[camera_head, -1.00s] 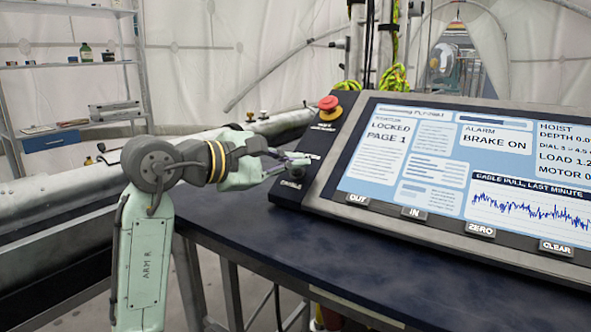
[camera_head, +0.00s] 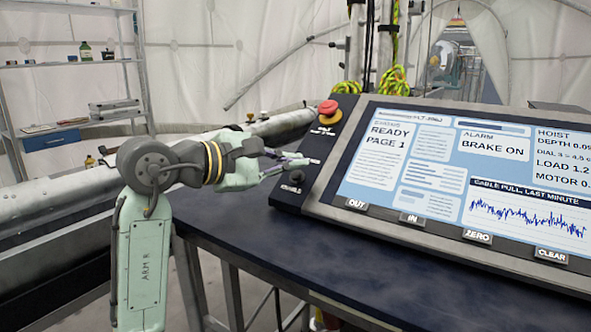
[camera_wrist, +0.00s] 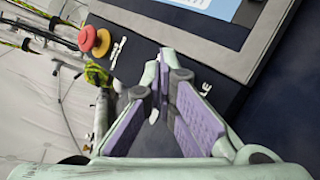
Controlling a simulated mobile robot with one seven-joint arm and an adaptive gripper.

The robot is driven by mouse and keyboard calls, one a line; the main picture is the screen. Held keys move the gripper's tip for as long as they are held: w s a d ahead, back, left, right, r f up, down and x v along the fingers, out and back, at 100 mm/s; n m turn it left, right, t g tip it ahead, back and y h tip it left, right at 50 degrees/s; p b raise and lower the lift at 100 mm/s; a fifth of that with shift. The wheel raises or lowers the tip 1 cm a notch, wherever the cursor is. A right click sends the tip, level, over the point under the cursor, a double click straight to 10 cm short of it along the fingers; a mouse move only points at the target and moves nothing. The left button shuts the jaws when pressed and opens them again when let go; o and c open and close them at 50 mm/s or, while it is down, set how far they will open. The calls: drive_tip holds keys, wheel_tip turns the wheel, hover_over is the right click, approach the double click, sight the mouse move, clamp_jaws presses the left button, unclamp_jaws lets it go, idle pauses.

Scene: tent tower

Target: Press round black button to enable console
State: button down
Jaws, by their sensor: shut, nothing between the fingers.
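The console (camera_head: 325,200) stands tilted on the dark table. Its screen (camera_head: 385,150) reads READY, PAGE 1, with BRAKE ON under ALARM. The round black button (camera_head: 297,176) sits on the dark panel left of the screen, its label just below it. My gripper (camera_head: 308,160) is shut and empty. Its fingertips are over this panel, just above and beyond the button in the head view, and look apart from it. In the wrist view my gripper (camera_wrist: 162,62) hides the button, and only the end of a white label shows beside the fingers.
A red mushroom stop button (camera_head: 328,108) on a yellow base stands at the panel's far end. Keys OUT, IN, ZERO and CLEAR (camera_head: 551,254) line the lower screen edge. The tabletop (camera_head: 330,255) in front is clear. A metal shelf (camera_head: 75,65) stands at the back left.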

drive_tip(key=r+p, duration=0.1)
drive_tip(key=s+a+r+p, duration=0.1)
drive_tip(key=s+r+p, duration=0.1)
drive_tip(key=r+p, duration=0.1)
drive_tip(key=shift+s+a, duration=0.15)
drive_tip(key=shift+a, duration=0.2)
idle(0.7)
